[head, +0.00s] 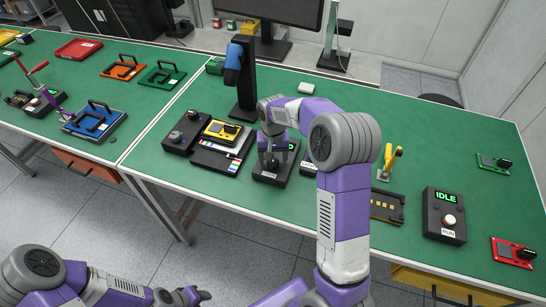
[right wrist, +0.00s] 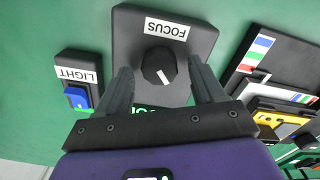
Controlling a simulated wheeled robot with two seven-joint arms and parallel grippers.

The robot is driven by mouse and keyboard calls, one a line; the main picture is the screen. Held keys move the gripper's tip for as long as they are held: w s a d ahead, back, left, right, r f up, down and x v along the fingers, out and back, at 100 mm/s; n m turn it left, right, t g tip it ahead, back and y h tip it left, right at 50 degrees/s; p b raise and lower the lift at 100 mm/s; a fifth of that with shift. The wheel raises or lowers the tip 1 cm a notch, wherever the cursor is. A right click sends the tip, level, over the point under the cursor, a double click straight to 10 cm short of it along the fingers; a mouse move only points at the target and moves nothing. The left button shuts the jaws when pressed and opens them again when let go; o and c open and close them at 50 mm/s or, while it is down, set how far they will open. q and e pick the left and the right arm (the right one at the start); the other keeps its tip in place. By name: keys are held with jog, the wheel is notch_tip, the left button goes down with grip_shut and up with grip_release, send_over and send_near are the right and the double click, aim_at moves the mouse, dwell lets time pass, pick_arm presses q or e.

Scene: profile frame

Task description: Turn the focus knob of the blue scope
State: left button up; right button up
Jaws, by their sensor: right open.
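The blue scope (head: 233,62) is mounted on a black upright stand on the green bench. The black FOCUS box (head: 266,176) lies in front of it, and its label shows upside down in the right wrist view (right wrist: 125,45). Its round black focus knob (right wrist: 159,67) has a white pointer line. My right gripper (head: 272,150) is over the box, fingers pointing down. In the right wrist view its open fingers (right wrist: 160,78) are on either side of the knob, with visible gaps. A green display on the box is partly hidden by the gripper. My left gripper (head: 193,295) is low at the bottom left, away from the bench.
A LIGHT box with a blue switch (right wrist: 77,97) is beside the FOCUS box. A black tray (head: 214,164) with a yellow device (head: 221,130) and another knob box (head: 187,130) stand to the left. An IDLE box (head: 444,215) is at right. A monitor (head: 270,12) stands behind.

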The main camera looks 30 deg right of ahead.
notch_tip(320, 180, up, 8)
jog(key=shift+f+p, duration=0.2)
jog(key=shift+p, duration=0.45)
